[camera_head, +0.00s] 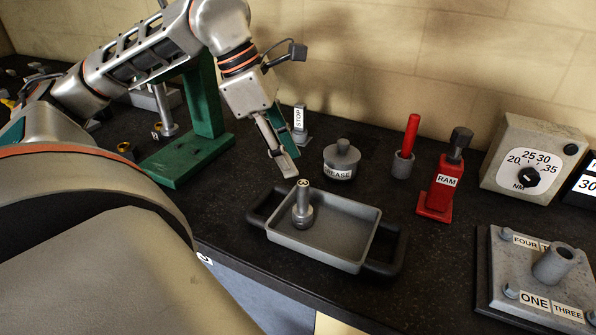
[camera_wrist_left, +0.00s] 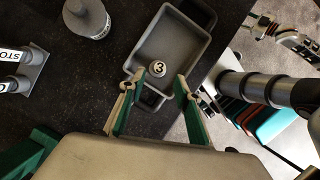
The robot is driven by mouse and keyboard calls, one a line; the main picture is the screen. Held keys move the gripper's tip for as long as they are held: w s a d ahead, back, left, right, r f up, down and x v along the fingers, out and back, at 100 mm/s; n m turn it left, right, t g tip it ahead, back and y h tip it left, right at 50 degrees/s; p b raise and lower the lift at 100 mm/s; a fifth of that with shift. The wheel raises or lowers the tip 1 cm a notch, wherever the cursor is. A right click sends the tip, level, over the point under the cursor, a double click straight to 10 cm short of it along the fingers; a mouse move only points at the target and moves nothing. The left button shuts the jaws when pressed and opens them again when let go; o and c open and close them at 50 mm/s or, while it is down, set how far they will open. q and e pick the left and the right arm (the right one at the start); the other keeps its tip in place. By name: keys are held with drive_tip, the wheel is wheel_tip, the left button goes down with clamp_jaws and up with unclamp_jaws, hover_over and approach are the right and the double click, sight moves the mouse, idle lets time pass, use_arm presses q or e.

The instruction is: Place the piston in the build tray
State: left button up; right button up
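The grey piston (camera_head: 302,208), a rod with a thicker lower end and a "3" mark on top, stands upright inside the build tray (camera_head: 372,243), toward its left end. The tray is a grey box with dark handles. My left gripper (camera_head: 288,160) is above and behind the piston, apart from it. In the left wrist view my left gripper (camera_wrist_left: 158,78) has its fingers spread with nothing between them, and the piston top (camera_wrist_left: 157,69) shows beyond the fingertips inside the tray (camera_wrist_left: 190,22). My right gripper cannot be made out.
Behind the tray are a grease pot (camera_head: 341,160), a red-handled tool in a cup (camera_head: 404,150), a red RAM unit (camera_head: 437,190) and a STOP post (camera_head: 299,125). A green stand (camera_head: 185,158) is left. A numbered plate (camera_head: 530,280) and torque dial unit (camera_head: 530,160) are right.

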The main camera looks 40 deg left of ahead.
use_arm(q)
drive_tip(key=p+v, duration=0.1)
drive_tip(key=v, duration=0.3)
drive_tip(key=shift+r, duration=0.15)
drive_tip(key=shift+s, duration=0.1)
idle(0.4)
